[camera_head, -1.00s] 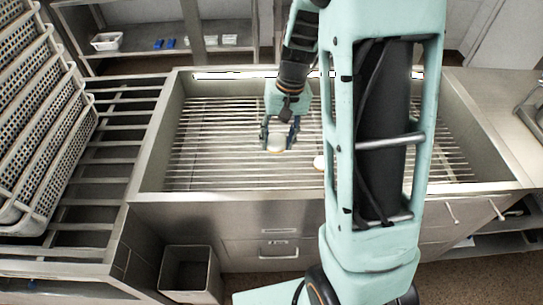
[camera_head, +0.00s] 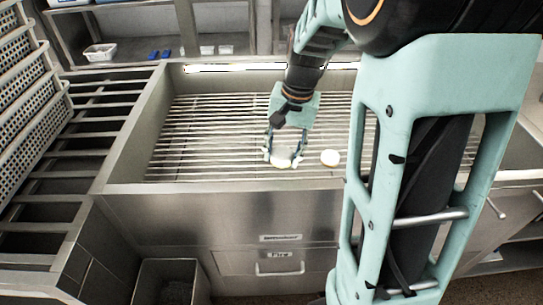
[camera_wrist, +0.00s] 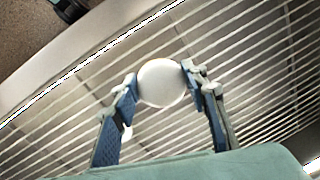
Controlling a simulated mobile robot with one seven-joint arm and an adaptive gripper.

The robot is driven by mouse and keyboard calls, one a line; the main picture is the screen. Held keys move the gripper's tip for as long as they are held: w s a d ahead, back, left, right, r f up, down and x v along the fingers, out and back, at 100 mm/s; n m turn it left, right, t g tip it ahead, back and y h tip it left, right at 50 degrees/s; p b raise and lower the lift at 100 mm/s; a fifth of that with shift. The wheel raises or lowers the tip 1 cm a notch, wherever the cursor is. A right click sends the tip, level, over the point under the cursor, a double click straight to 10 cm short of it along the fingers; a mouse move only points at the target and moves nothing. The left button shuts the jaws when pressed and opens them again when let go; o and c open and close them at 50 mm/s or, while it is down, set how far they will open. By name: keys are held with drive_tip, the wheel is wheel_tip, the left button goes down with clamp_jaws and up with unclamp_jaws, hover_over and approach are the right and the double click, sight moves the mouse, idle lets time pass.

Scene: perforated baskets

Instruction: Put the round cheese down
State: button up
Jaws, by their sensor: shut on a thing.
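A round white cheese (camera_head: 281,161) is between the fingertips of my gripper (camera_head: 284,158), over the slatted metal rack in the sink-like basin (camera_head: 210,140). The wrist view shows the cheese (camera_wrist: 162,83) held between the two blue fingers of my gripper (camera_wrist: 160,85), close to the slats. I cannot tell whether the cheese touches the slats. A second round pale piece (camera_head: 330,158) lies on the slats just to the right of my gripper, with a brownish lower edge.
Stacked perforated baskets (camera_head: 30,110) stand at the left on a slatted side rack (camera_head: 100,115). A grey bin (camera_head: 170,282) stands on the floor below the basin. The slats left of my gripper are clear. My arm hides the basin's right part.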

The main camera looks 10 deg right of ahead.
drive_tip(key=w+f, duration=0.4)
drive_tip(key=w, duration=0.4)
drive_tip(key=b, duration=0.1)
hover_over(264, 161)
drive_tip(key=f, duration=0.5)
drive_tip(key=shift+s+d+f, duration=0.15)
drive_tip(key=shift+s, duration=0.25)
drive_tip(key=shift+w+f, duration=0.15)
drive_tip(key=shift+f, duration=0.05)
drive_tip(key=shift+w+f+b, duration=0.1)
drive_tip(key=shift+f+b, duration=0.2)
drive_tip(key=shift+f, duration=1.3)
drive_tip(key=shift+f, duration=0.15)
drive_tip(key=o, duration=1.3)
drive_tip(key=shift+c, duration=0.2)
